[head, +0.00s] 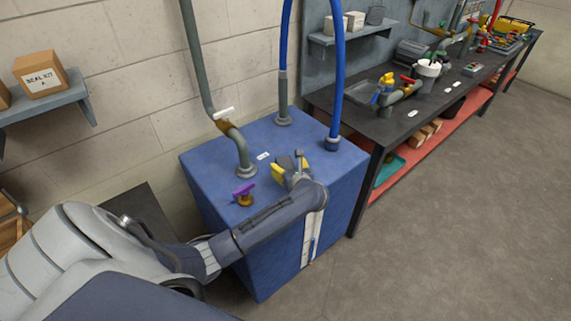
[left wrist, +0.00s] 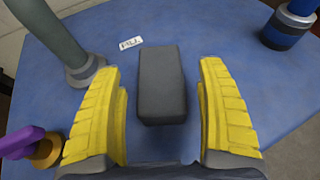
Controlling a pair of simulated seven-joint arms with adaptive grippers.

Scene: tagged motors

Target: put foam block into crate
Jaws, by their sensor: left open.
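The foam block is a dark grey oblong block (left wrist: 162,85) lying on the blue cabinet top in the left wrist view. My left gripper (left wrist: 159,68) is open, with its yellow ribbed fingers on either side of the block. A gap shows between the block and each finger. In the head view my left gripper (head: 290,170) is over the blue cabinet (head: 215,165), and the block is hard to make out there. No crate can be identified with certainty; a wooden box-like thing (head: 12,232) is cut off at the left edge. My right gripper is not in view.
A purple-handled valve (head: 244,194) and a grey pipe (head: 243,160) stand left of my gripper. Blue hoses (head: 333,142) rise behind it. A white label (left wrist: 130,43) lies beyond the block. A workbench (head: 400,125) with tools is at the right.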

